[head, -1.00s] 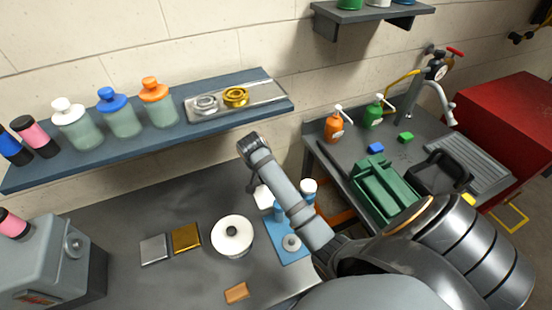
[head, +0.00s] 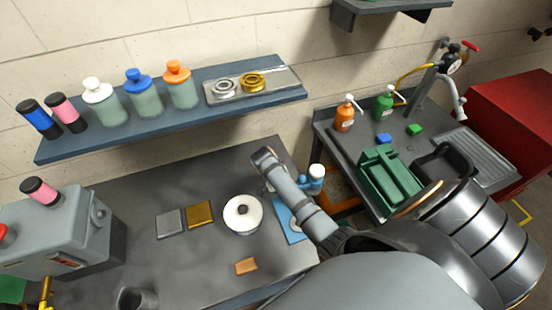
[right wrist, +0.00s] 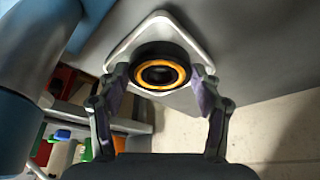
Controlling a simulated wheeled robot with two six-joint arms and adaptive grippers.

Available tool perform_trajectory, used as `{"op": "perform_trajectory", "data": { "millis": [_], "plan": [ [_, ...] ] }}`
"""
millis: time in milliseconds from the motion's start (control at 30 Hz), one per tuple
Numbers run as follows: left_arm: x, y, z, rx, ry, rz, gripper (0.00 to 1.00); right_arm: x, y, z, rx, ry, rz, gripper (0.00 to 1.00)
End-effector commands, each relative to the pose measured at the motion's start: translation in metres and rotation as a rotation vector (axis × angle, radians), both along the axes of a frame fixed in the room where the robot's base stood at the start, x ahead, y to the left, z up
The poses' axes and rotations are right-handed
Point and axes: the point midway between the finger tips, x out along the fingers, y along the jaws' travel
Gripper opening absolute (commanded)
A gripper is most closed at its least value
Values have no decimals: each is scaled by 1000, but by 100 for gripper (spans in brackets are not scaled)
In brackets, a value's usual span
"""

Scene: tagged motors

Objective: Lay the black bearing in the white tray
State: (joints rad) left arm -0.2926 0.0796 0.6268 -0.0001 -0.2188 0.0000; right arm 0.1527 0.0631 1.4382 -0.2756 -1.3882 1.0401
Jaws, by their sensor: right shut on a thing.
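In the right wrist view, my right gripper (right wrist: 160,77) is shut on the black bearing (right wrist: 161,51), a black ring with an orange inner ring and a dark centre. The white tray (right wrist: 128,45), pale with rounded corners, is right behind the bearing in that view. I cannot tell whether the bearing touches it. In the head view, my right forearm reaches over the grey workbench (head: 180,258), and its links hide the fingers and the bearing. My left gripper is not in view.
A white round part (head: 242,214) and a blue mat (head: 287,226) lie near my right arm. Silver (head: 170,223) and gold (head: 200,214) blocks and an orange piece (head: 246,266) lie left of it. A wall shelf (head: 150,131) overhangs the bench's back.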

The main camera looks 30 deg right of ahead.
Motion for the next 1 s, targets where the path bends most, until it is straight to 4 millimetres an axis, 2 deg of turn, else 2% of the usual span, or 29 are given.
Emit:
{"op": "perform_trajectory", "data": {
  "millis": [233,267,400,800,867,1000],
  "plan": [
    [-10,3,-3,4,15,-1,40,1,0,-2,0,-1,0,16],
    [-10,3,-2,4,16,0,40,0,0,-2,0,0,0,69],
    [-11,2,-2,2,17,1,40,0,0,-2,0,0,0,88],
    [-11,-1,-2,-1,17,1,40,0,2,4,0,-2,1,88],
    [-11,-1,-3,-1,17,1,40,-2,5,12,0,-3,2,88],
    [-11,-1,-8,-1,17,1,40,-7,17,42,2,-6,1,88]
  ]
}}
